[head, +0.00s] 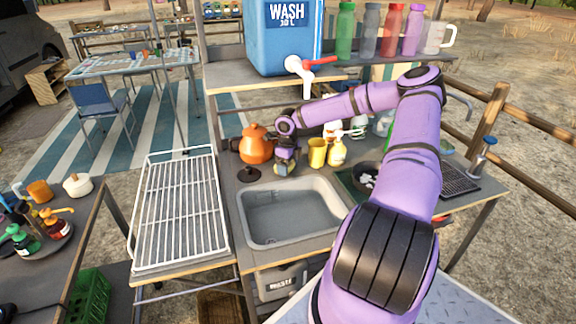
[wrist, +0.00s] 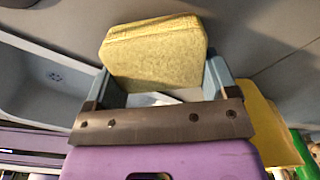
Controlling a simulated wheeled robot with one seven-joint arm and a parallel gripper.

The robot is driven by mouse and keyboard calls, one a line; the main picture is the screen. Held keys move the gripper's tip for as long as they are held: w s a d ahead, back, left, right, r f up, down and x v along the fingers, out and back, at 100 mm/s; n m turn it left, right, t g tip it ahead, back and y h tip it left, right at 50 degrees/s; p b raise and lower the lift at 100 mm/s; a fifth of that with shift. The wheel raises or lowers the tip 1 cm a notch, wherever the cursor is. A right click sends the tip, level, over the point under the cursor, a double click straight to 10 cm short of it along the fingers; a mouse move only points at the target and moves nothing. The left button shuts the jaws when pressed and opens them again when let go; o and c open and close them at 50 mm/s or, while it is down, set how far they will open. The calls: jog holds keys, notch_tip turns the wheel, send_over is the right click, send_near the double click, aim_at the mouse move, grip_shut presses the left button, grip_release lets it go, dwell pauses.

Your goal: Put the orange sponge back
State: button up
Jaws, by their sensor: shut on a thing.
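My gripper (head: 286,164) is over the counter just behind the sink, beside the orange kettle. In the wrist view my gripper (wrist: 160,82) is shut on a yellow sponge (wrist: 155,52), which sits between the two grey-blue fingers and sticks out past their tips. The sponge looks yellow, not orange, and no separate orange sponge can be made out. In the head view the sponge is mostly hidden by the gripper, and whether it touches the counter is unclear.
The grey sink (head: 289,214) is empty. A white wire rack (head: 178,212) is empty at left. The blue wash tank's tap (head: 305,68) hangs above.

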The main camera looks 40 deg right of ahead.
jog(key=shift+f, duration=0.1)
jog(key=o, duration=0.8)
jog(key=shift+c, duration=0.2)
jog(key=shift+r, duration=3.85)
